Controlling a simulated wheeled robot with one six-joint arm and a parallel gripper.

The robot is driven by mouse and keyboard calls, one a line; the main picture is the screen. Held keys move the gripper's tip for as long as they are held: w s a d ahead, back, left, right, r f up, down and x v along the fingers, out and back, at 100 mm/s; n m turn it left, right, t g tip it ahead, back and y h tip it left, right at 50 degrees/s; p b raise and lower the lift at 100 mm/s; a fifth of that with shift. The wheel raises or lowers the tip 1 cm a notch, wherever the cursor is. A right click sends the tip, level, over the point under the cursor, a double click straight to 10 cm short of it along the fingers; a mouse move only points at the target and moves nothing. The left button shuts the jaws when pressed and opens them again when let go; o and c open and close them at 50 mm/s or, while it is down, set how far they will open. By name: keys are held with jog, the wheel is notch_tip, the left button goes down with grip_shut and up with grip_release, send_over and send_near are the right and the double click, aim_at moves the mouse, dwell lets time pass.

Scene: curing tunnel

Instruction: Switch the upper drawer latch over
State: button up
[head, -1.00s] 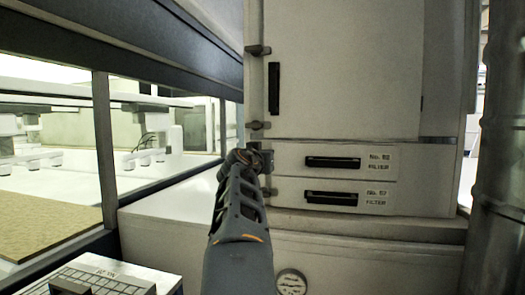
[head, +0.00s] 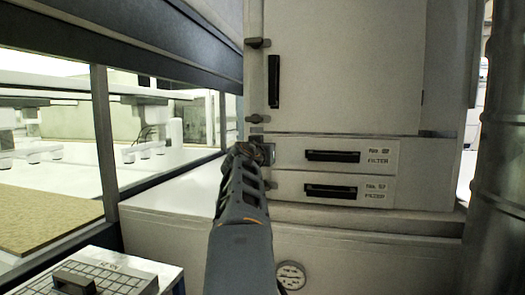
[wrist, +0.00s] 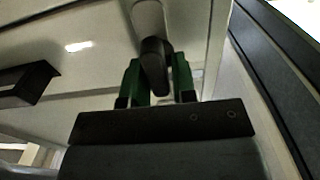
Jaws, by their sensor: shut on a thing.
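The upper drawer (head: 285,154) is the upper of two flat light-grey drawers under the cabinet door, with a black handle (head: 332,156) and a FILTER label. My gripper (head: 264,152) is at this drawer's left end and largely hides its latch in the head view. In the wrist view the latch is a dark lever (wrist: 155,66) on a pale rounded mount (wrist: 147,18). My gripper (wrist: 157,80) has its two green fingers on either side of the lever, shut on it. The lever points down toward the palm in that picture.
The lower drawer (head: 285,187) has its own latch (head: 270,186) just below my gripper. Door latches (head: 257,118) sit above on the cabinet edge. A glazed enclosure (head: 165,190) stands close on the left, a thick pipe (head: 497,170) on the right. A gauge (head: 291,275) is below.

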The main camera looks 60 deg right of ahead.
jog(key=shift+w+f+n+b, duration=0.1)
jog(key=shift+n+b, duration=0.2)
jog(key=shift+n, duration=0.45)
jog(key=shift+w+f+n+b, duration=0.1)
jog(key=shift+n+b, duration=0.2)
jog(key=shift+n, duration=0.45)
jog(key=n, duration=0.6)
jog(key=n+b, duration=0.1)
jog(key=n, duration=0.3)
jog(key=shift+w+a+f, duration=0.1)
jog(key=shift+w+f, duration=0.2)
jog(key=shift+w, duration=0.1)
jog(key=n, duration=0.4)
jog(key=shift+f+n, duration=0.3)
jog(key=o, duration=0.8)
jog(key=shift+a+r, duration=0.1)
jog(key=shift+c, duration=0.2)
jog(key=shift+n, duration=0.3)
